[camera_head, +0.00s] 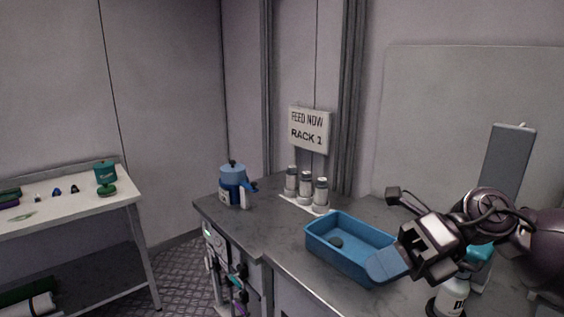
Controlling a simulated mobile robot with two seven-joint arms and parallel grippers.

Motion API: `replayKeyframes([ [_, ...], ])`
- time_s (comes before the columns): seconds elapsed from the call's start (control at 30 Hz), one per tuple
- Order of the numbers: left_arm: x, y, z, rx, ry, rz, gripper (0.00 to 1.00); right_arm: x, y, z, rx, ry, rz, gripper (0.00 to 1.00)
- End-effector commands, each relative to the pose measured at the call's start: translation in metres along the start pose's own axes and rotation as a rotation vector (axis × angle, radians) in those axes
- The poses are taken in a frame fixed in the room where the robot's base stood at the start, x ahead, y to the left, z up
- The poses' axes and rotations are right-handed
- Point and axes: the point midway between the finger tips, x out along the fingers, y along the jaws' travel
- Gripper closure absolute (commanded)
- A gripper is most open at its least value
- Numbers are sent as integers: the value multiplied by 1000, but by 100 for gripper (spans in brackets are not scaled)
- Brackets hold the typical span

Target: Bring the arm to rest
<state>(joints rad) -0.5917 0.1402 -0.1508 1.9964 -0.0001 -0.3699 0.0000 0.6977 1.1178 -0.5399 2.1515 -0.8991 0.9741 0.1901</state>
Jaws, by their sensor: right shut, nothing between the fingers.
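My right arm comes in from the right, over the right end of the dark worktop. Its gripper (428,241) is shut and empty, beside and partly in front of the right end of a blue tray (345,262). A lighter blue flat piece (386,266) shows just below the gripper at that end; I cannot tell whether it is part of the tray. My left gripper is not in view.
A blue jug-like container (233,184) and several capped bottles (306,188) stand at the back of the dark worktop (264,229). A white bottle (452,297) stands below my arm. A white table (70,206) with small items stands left.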

Motion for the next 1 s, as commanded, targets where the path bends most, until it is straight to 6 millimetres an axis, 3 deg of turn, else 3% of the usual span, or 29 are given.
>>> replayKeyframes([
  [0.1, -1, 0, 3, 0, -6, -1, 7, 18, 8, 7, 89, -185, 192, 100],
  [0.2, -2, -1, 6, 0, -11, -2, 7, 22, 11, 16, 181, -350, 330, 100],
  [0.37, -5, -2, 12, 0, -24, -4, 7, 14, 3, 28, 364, -632, 512, 100],
  [0.57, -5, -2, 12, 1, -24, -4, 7, -10, -33, 28, 652, -995, 670, 100],
  [0.77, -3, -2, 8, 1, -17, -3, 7, -35, -92, -1, 998, -1353, 740, 100],
  [0.87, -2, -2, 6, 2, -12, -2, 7, -43, -125, -29, 1190, -1524, 738, 100],
  [1.0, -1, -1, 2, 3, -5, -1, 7, -46, -168, -82, 1478, -1747, 694, 100],
])
